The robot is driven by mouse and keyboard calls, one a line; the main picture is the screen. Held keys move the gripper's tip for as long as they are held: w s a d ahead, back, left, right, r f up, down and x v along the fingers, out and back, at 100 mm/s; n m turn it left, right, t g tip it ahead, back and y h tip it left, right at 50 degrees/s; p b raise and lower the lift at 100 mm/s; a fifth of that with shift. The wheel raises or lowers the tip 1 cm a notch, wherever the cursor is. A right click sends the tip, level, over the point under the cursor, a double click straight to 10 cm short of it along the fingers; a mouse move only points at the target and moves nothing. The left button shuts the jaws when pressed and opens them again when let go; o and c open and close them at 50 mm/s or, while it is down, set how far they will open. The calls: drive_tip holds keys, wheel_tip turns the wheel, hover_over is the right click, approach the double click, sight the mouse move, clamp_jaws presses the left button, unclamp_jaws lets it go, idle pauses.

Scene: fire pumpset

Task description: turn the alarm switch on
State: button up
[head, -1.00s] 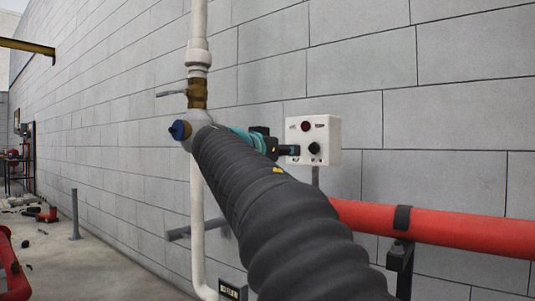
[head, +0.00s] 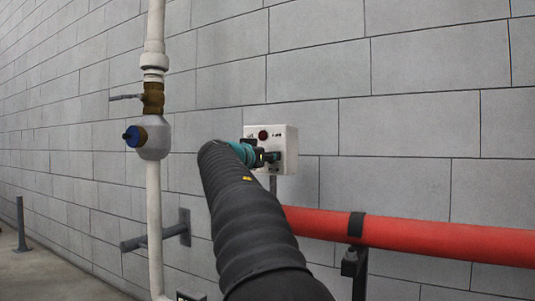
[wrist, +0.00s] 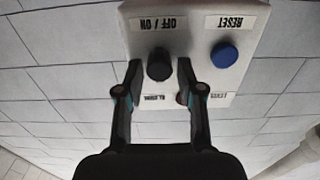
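The alarm switch is a black round knob (wrist: 159,65) under an upside-down OFF / ON label on a white control box (wrist: 190,32). In the head view the box (head: 287,143) is on the block wall, and my gripper (head: 270,157) is in front of its lower part, hiding the knob. In the wrist view my gripper (wrist: 160,70) is open, with one fingertip on each side of the knob. A gap shows on both sides; I cannot tell how deep the fingertips reach along the knob.
A blue button (wrist: 224,54) labelled RESET is beside the right finger. A red lamp (head: 263,135) is on the box. A red pipe (head: 420,237) runs along the wall below right. A white vertical pipe (head: 154,220) with a brass valve (head: 153,98) stands left.

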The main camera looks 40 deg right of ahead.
drive_tip(key=shift+w+d, duration=0.15)
drive_tip(key=shift+d, duration=0.2)
clamp_jaws()
drive_tip(key=shift+n, duration=0.3)
drive_tip(key=n, duration=1.1)
drive_tip(key=shift+w+a, duration=0.1)
drive_tip(key=shift+n+p, duration=0.3)
idle(0.4)
